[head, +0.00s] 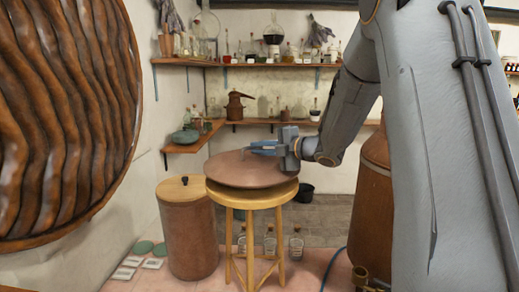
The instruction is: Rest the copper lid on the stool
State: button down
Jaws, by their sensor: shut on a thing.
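The copper lid (238,173) is a wide, shallow reddish-brown disc in the middle of the head view. It lies over the round seat of the wooden stool (252,200), hiding most of the seat's top. From this angle I cannot tell whether it touches the seat all round. My gripper (264,148) is at the lid's upper middle, coming in from the right, shut on the lid's handle area. The handle itself is hidden by the jaws.
A copper drum with a wooden top (190,235) stands close at the stool's left. Wall shelves (262,66) hold many bottles. Glass bottles (296,245) stand on the floor behind the stool. A large copper vessel (373,190) is at the right, partly behind my arm. A rippled brown disc (65,110) fills the left.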

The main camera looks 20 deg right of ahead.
aim_at(259, 160)
jog(key=shift+f, duration=0.1)
jog(key=shift+f+b, duration=0.55)
jog(key=shift+b, duration=0.1)
dwell(1.1)
jog(key=shift+f+b, duration=0.55)
jog(key=shift+b, duration=0.1)
jog(key=shift+f, duration=0.15)
dwell(0.5)
jog(key=c, duration=1.7)
grip_release()
jog(key=shift+c, duration=0.2)
jog(key=shift+f, duration=0.15)
